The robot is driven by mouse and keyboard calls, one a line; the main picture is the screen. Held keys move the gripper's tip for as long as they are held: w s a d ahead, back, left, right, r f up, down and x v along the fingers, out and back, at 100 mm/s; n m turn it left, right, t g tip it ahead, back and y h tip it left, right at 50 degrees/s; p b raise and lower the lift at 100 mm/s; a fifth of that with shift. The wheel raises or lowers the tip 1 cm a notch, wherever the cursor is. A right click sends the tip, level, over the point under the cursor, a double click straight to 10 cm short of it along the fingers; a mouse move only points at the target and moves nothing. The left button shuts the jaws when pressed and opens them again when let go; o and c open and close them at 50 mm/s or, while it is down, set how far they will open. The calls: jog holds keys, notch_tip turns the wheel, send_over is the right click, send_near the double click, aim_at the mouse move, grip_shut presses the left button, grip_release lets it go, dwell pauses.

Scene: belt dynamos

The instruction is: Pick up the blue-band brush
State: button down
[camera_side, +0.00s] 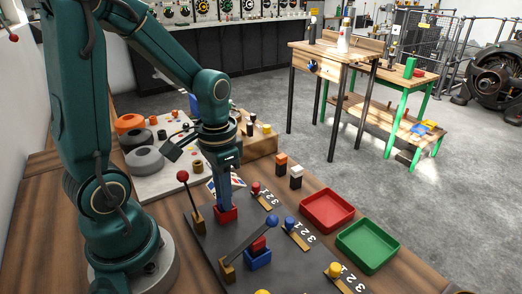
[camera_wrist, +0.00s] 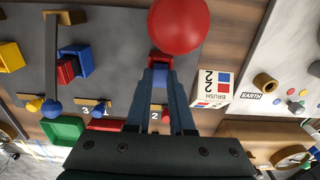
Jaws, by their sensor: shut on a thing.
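My gripper (camera_side: 226,206) points straight down at the red box-shaped holder (camera_side: 235,214) on the dark panel. In the wrist view its two fingers (camera_wrist: 160,82) are closed on a small blue block (camera_wrist: 160,73), which appears to be the blue-band brush. The block is at the red holder's mouth, and the holder (camera_wrist: 158,55) shows just beyond it. Whether the block still touches the holder cannot be told. In the side view the fingers and holder hide the block.
A red-knobbed lever (camera_side: 182,177) stands close left of my gripper. A blue-knobbed lever (camera_side: 272,221) slants over a blue holder (camera_side: 259,260) with a red block. A red tray (camera_side: 327,197) and green tray (camera_side: 368,233) lie right.

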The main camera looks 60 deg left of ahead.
jog(key=shift+r, duration=0.15)
jog(key=shift+r, duration=0.6)
jog(key=r, duration=0.3)
jog(key=shift+s+a, duration=0.1)
jog(key=shift+a, duration=0.1)
jog(key=s+a+r, duration=0.6)
jog(key=a, duration=0.3)
jog(key=shift+s+r, duration=0.25)
jog(key=shift+s, duration=0.15)
